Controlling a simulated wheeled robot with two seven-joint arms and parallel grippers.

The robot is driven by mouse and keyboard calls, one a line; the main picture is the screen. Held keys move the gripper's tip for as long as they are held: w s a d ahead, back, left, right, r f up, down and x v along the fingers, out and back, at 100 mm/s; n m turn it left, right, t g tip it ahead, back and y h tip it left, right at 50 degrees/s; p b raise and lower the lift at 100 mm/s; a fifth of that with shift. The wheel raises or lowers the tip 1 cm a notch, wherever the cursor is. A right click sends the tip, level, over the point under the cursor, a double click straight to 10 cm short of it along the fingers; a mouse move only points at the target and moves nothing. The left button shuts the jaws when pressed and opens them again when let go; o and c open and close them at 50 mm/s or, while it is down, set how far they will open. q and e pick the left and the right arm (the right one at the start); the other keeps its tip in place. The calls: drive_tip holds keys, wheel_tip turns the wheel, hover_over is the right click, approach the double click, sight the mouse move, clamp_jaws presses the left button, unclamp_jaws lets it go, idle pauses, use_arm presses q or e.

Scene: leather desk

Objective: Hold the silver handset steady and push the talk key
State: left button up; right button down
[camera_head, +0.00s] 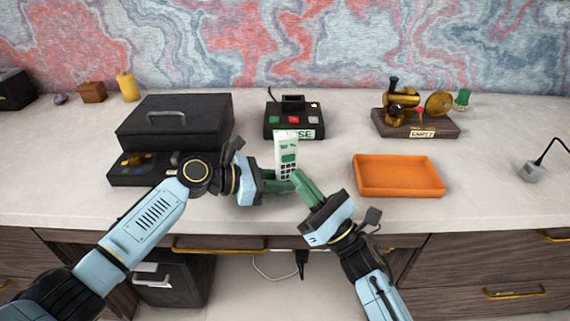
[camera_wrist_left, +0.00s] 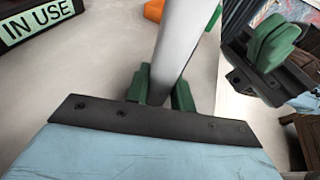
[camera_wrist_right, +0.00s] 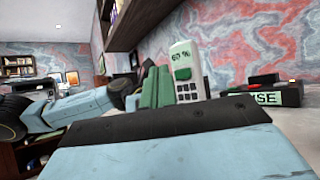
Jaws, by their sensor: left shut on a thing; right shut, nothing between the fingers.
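The silver handset (camera_head: 286,157) stands upright above the desk, its keypad and green screen facing my body in the head view. My left gripper (camera_head: 278,181) is shut on its lower part from the left; the left wrist view shows the handset's side (camera_wrist_left: 178,45) between the green fingers. My right gripper (camera_head: 298,178) is shut and empty, its green fingertips close to the handset's lower front.
Behind the handset is a black base (camera_head: 292,118) with coloured buttons and an "IN USE" sign. A black case (camera_head: 175,122) stands left, an orange tray (camera_head: 398,176) right, and a brass device on a wooden plinth (camera_head: 415,124) back right. The desk's front edge is near.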

sight(281, 151)
drive_tip(key=shift+w+a, duration=0.2)
drive_tip(key=shift+w, duration=0.45)
drive_tip(key=shift+w+a, duration=0.2)
drive_tip(key=shift+w, duration=0.45)
drive_tip(key=shift+w, duration=0.1)
idle(1.0)
drive_tip(key=shift+w+a, duration=0.1)
drive_tip(key=shift+w, duration=0.35)
idle(0.4)
drive_tip(key=shift+s, duration=0.6)
drive_tip(key=s+d, duration=0.2)
drive_tip(key=s, duration=0.3)
drive_tip(key=shift+s, duration=0.35)
